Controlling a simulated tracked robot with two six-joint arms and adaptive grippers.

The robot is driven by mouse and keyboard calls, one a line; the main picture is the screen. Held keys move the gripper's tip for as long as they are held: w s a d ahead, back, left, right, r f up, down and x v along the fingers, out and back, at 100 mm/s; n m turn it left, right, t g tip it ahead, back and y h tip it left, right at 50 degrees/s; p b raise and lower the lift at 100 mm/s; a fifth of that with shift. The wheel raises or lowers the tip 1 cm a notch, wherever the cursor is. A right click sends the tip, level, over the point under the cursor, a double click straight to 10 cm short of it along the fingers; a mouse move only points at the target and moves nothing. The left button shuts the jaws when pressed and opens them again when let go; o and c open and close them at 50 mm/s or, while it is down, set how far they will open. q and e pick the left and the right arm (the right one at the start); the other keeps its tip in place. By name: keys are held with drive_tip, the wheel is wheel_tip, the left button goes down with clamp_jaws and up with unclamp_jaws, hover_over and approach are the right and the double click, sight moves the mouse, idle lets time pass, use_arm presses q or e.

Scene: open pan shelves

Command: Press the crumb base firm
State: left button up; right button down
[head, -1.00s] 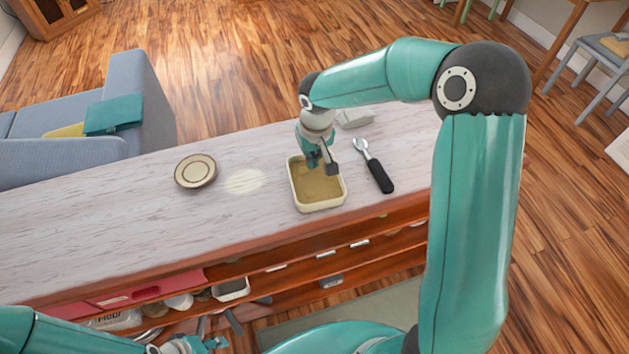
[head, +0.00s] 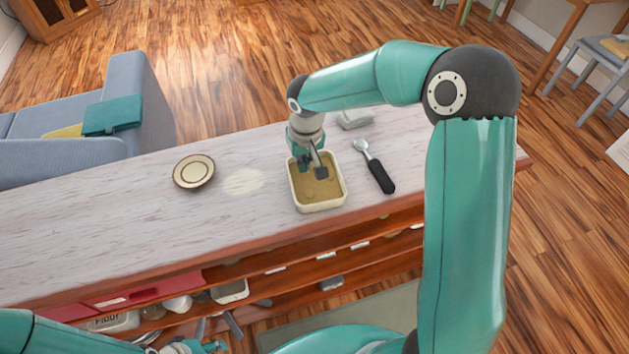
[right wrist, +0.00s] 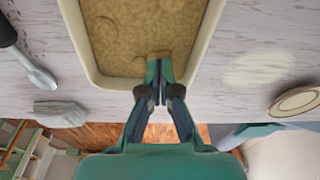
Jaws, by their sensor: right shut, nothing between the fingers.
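A cream rectangular pan (head: 318,208) stands on the counter with a tan crumb base (head: 322,189) inside. In the right wrist view the crumb base (right wrist: 140,30) has faint round marks in it. My right gripper (head: 310,167) is shut and empty, its fingers pointing down inside the far part of the pan. In the right wrist view its fingertips (right wrist: 158,68) are at the crumb surface beside the pan rim; whether they touch I cannot tell. My left gripper (head: 214,346) is partly in view low at the left, below the counter top; its jaws are unclear.
A black-handled spoon-like tool (head: 378,173) lies right of the pan. A grey block (head: 355,119) lies behind it. A round plate (head: 194,171) and a pale powdery patch (head: 242,181) lie to the left. Open shelves below hold a red item (head: 140,290) and several containers. The counter's left is clear.

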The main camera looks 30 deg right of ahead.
drive_tip(key=shift+f+b, duration=0.5)
drive_tip(key=shift+f, duration=0.15)
drive_tip(key=shift+s+f, duration=0.2)
drive_tip(key=shift+f, duration=0.05)
idle(0.9)
drive_tip(key=shift+r, duration=0.1)
drive_tip(key=shift+w+r+p, duration=0.15)
drive_tip(key=shift+r+p, duration=0.35)
drive_tip(key=shift+r, duration=0.65)
drive_tip(key=shift+r, duration=0.15)
drive_tip(key=shift+r+p, duration=1.75)
drive_tip(key=shift+r, duration=0.7)
